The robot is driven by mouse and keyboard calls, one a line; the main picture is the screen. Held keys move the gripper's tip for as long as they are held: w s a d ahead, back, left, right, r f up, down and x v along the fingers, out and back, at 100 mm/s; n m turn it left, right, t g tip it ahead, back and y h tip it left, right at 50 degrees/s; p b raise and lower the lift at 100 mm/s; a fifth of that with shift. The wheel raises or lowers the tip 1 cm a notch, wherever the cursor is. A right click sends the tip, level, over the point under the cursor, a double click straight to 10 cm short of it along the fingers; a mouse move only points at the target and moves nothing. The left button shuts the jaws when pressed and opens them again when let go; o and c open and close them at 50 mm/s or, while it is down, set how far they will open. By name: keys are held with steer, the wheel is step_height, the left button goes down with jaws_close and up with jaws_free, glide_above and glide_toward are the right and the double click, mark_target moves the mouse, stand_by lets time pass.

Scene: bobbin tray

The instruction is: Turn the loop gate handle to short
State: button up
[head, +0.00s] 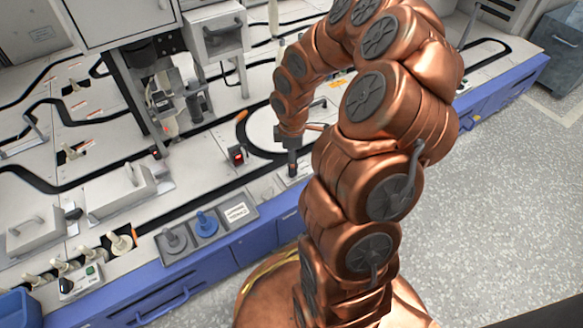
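My copper arm arches over the bench and points down at the black oval track loop (251,142) near the front edge. My gripper (292,163) is at the loop's right part, low over the white bench top. It is small and partly hidden by my arm, so I cannot tell whether its fingers are open or shut. An orange lever-like piece (241,116) stands at the loop's upper left edge, apart from my gripper. I cannot tell whether it is the loop gate handle. No "short" label is readable.
A small black box with a red light (237,155) stands left of my gripper. A grey tray (187,257) with a grey and a blue bobbin sits at the front edge. A control box (80,282) is at lower left. A tall machine (165,95) rises behind. Speckled floor (480,210) is clear at right.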

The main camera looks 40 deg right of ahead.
steer(key=shift+f+b, duration=0.55)
steer(key=shift+f, duration=1.05)
steer(key=c, duration=1.2)
